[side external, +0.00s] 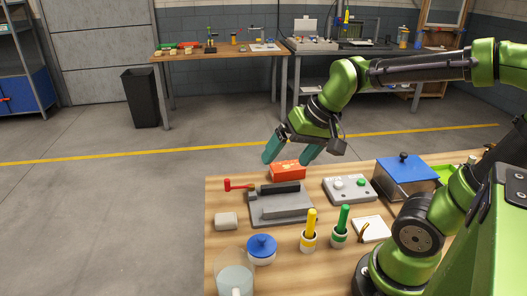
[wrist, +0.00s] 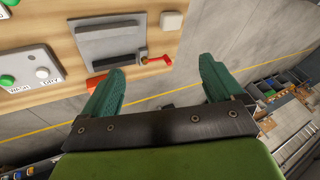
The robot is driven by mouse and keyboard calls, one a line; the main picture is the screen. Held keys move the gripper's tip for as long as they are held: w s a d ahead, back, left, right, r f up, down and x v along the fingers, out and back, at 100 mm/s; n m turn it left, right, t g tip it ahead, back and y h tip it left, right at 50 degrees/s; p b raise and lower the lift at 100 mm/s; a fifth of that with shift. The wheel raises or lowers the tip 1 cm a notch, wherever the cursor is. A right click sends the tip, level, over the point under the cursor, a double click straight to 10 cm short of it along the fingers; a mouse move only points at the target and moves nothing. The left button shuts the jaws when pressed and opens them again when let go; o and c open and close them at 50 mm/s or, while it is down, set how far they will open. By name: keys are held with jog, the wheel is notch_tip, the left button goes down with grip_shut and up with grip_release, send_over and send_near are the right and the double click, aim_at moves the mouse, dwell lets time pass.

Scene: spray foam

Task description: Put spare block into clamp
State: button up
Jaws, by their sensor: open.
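The clamp (side external: 283,213) is a grey fixture with a dark bar on top and a red-handled lever (side external: 236,185) at its left. It also shows in the wrist view (wrist: 98,27). A small beige block (side external: 226,221) sits alone on the table left of the clamp. It appears pale at the top of the wrist view (wrist: 171,20). I cannot tell for certain that it is the spare block. My gripper (side external: 287,161) is open and empty, with teal fingers, above the table's far edge behind the clamp. Both fingers show in the wrist view (wrist: 162,64).
An orange-red box (side external: 288,172) lies behind the clamp, near my fingers. A button box (side external: 349,189) and blue-lidded container (side external: 405,178) stand right.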

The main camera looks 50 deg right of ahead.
jog(key=w+d+f+m+g, duration=0.1)
jog(key=w+d+m+g, duration=0.1)
jog(key=w+d+m, duration=0.3)
jog(key=m+g+h, duration=0.2)
jog(key=m+g, duration=0.2)
jog(key=m, duration=1.1)
send_over(288, 166)
notch_tip(288, 166, down, 5)
jog(key=f, duration=1.1)
jog(key=shift+s+d, duration=0.25)
jog(key=shift+w+a+f, duration=0.1)
jog(key=shift+w+f, duration=0.05)
jog(key=shift+f, duration=1.2)
jog(key=shift+w+a+f, duration=0.1)
jog(key=shift+w+f, duration=0.05)
jog(key=shift+f, duration=1.15)
jog(key=shift+c, duration=0.2)
jog(key=c, duration=1.5)
jog(key=shift+r, duration=0.15)
jog(key=shift+c, duration=0.6)
